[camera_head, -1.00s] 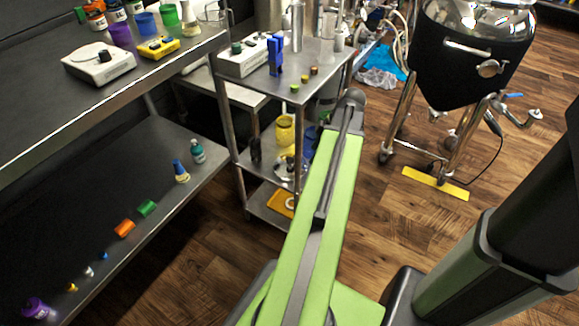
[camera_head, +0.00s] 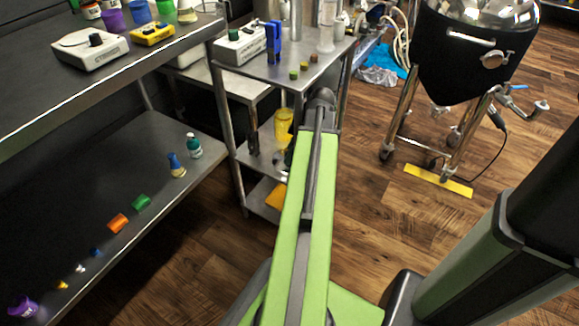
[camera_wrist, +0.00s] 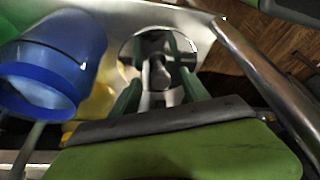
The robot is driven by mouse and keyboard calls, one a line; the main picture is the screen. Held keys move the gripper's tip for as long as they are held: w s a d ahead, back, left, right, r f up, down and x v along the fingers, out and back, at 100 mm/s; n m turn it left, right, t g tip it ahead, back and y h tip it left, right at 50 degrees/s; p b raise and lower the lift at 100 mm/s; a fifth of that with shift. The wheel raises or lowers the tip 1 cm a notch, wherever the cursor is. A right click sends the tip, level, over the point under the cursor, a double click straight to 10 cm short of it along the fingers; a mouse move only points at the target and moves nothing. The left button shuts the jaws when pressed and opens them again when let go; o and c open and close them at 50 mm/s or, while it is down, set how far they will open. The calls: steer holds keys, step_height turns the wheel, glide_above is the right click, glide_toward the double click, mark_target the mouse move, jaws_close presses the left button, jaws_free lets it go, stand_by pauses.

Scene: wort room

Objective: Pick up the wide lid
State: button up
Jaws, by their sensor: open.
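The wide lid (camera_wrist: 148,42) looks like a round, shiny metal disc with a dark knob-like shape at its middle. In the wrist view it lies flat on a metal shelf, just beyond and between my fingertips. My gripper (camera_wrist: 160,75) is open, with one green finger on each side of the knob-like shape. I cannot tell whether the fingers touch the lid.
A blue cup (camera_wrist: 85,45) is close on the left in the wrist view, with a yellow container (camera_wrist: 97,103) behind it. A cart post (camera_wrist: 262,75) rises on the right. The steel cart (camera_head: 226,130) stands beside a long bench (camera_head: 150,75). Open wooden floor (camera_head: 375,215) lies to the right.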

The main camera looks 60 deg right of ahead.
steer(key=shift+r, duration=0.1)
jaws_close()
stand_by(1.2)
